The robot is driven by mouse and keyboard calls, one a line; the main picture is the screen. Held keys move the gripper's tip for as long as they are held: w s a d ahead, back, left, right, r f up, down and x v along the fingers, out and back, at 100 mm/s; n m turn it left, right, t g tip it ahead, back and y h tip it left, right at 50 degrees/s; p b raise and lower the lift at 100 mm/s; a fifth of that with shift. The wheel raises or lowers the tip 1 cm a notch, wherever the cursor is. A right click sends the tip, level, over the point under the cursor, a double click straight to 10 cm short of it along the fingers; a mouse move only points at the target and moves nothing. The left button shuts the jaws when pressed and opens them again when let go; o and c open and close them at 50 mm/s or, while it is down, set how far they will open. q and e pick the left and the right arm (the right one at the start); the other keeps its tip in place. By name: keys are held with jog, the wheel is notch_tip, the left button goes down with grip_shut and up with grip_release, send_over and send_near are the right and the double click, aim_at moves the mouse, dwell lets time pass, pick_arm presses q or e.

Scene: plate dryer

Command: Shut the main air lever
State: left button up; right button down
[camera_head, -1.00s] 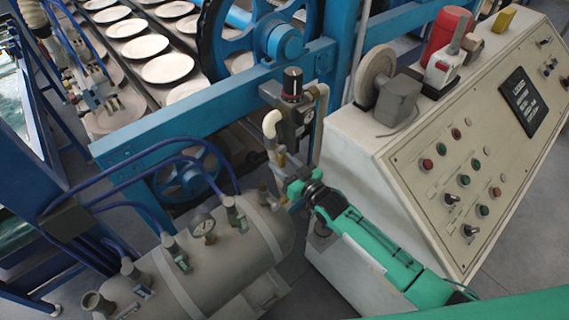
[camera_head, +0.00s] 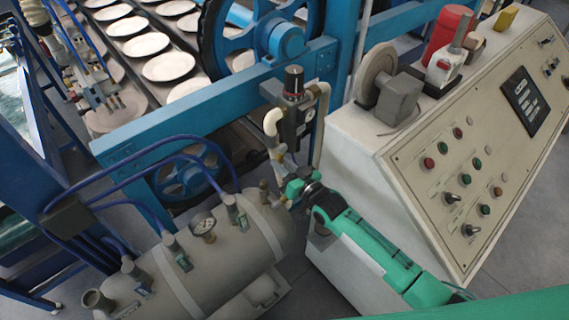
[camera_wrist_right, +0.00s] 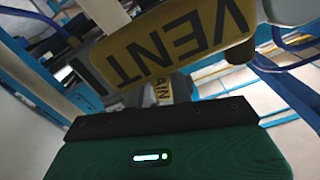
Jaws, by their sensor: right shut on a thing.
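My right gripper (camera_head: 288,192) is at the piping between the grey air tank and the control console. The lever's angle cannot be told clearly. My left gripper is not in view.
The grey air tank (camera_head: 205,265) with a gauge (camera_head: 203,224) and blue hoses lies to the left. The control console (camera_head: 400,190) stands close on the right. A blue frame (camera_head: 190,100) is behind.

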jog(key=shift+s+a+r+m, duration=0.15)
jog(key=shift+a+r+m, duration=0.1)
jog(key=shift+m, duration=0.5)
jog(key=shift+s+a+r+m, duration=0.15)
jog(key=shift+s+a+m, duration=0.05)
jog(key=shift+m, duration=0.6)
jog(key=shift+s+a+r+m, duration=0.15)
jog(key=shift+a+r+m, duration=0.1)
jog(key=shift+m, duration=0.5)
jog(key=c, duration=1.2)
grip_release()
jog(key=shift+c, duration=0.2)
jog(key=shift+f, duration=0.1)
jog(key=b+v, duration=0.3)
jog(key=v, duration=1)
jog(key=shift+s+d+b, duration=0.25)
jog(key=shift+s+b, duration=0.1)
jog(key=shift+b, duration=0.05)
